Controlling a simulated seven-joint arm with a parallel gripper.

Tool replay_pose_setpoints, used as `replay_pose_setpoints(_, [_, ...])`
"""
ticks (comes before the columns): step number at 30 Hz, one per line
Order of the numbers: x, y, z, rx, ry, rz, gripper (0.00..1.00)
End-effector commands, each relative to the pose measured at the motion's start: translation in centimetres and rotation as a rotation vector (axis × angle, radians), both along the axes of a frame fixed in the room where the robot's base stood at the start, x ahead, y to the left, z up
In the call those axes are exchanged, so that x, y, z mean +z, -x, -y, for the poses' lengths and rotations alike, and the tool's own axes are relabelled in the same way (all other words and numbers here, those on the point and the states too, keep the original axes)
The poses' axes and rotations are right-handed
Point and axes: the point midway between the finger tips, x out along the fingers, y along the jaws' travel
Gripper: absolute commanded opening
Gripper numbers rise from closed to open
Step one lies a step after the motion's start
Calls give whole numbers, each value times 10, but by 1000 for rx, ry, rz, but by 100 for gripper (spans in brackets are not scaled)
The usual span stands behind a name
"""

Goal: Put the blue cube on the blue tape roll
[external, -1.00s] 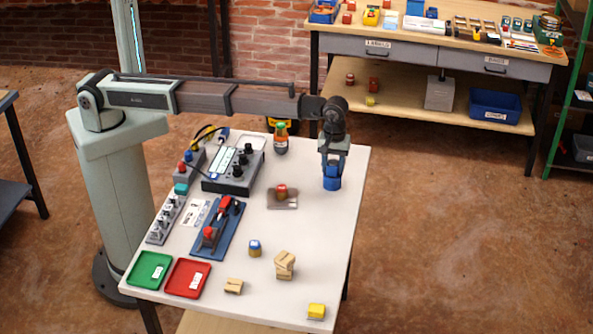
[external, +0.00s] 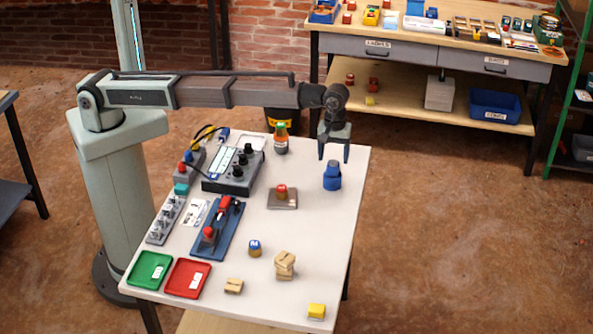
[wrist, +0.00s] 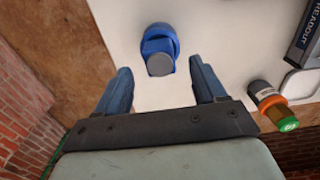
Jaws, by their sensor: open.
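A blue tape roll (external: 332,184) stands near the right edge of the white table. A smaller blue piece (external: 332,168), likely the blue cube, rests on top of it; its exact shape is hard to tell. The wrist view shows the blue roll (wrist: 174,38) with the smaller piece on it, which has a round grey face (wrist: 159,64). My gripper (external: 334,158) is open and empty, above the stack and apart from it. In the wrist view its two fingers (wrist: 160,82) are spread wide, with the stack ahead between them.
A bottle with a green cap (external: 281,138) stands left of my gripper. A grey control box (external: 235,170), a grey plate with a red-topped piece (external: 283,203), wooden blocks (external: 285,265), and green and red trays (external: 150,270) are on the table.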

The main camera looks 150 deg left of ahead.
Motion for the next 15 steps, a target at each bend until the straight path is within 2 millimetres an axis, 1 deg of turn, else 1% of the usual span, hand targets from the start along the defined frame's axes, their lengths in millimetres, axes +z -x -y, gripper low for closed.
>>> replay_pose_setpoints(1, [12, -1, -1, 0, -2, 2, 70])
replay_pose_setpoints(6, [43, -1, -1, 0, -1, 1, 70])
replay_pose_setpoints(12, [68, -1, 0, 0, -1, 1, 70])
replay_pose_setpoints(15, [74, 0, 0, 0, 0, 0, 70])
